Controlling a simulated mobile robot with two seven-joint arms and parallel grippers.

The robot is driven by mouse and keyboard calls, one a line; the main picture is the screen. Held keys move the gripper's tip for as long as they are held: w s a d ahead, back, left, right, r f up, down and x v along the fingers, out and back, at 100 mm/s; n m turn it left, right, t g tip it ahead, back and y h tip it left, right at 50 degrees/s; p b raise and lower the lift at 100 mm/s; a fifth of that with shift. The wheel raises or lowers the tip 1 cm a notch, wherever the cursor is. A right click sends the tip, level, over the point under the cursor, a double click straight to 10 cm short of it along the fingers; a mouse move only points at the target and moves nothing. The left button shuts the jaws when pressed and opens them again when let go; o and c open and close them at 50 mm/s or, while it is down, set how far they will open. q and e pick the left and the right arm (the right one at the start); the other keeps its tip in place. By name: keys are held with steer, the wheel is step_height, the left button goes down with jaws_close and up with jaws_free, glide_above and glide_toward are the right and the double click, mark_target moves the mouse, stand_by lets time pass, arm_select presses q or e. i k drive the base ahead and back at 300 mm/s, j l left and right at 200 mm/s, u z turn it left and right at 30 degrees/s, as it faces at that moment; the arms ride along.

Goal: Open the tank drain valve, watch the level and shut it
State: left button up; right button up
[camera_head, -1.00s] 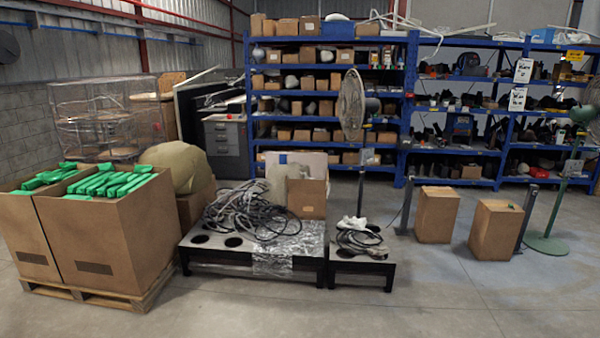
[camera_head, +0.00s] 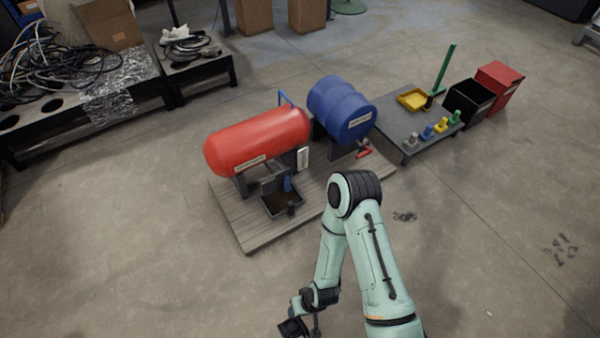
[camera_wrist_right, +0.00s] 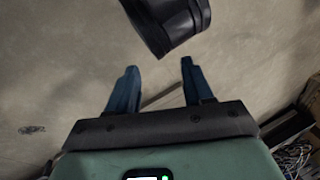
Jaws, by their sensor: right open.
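A red tank (camera_head: 258,138) lies on its side on a low wooden platform (camera_head: 240,222). A white gauge strip (camera_head: 302,158) stands at its right end. Under the tank is a dark tray (camera_head: 281,201) with a small blue part (camera_head: 288,185) above it. I cannot tell for sure whether that part is the drain valve. A red handle (camera_head: 364,153) shows below the blue drum (camera_head: 342,106) beside the tank. My right gripper (camera_wrist_right: 158,88) is open with nothing between its fingers. In the head view it hangs low at the bottom edge, apart from the platform. My left gripper is not in view.
A grey low table (camera_head: 397,126) right of the drum holds a yellow tray (camera_head: 412,99) and several small coloured pieces. Black (camera_head: 466,102) and red (camera_head: 499,84) bins stand beyond it. A black bench (camera_head: 140,92) with cables is at left. Floor in front is clear.

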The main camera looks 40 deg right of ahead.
mark_target(287, 185)
steer(key=i+l, duration=0.9)
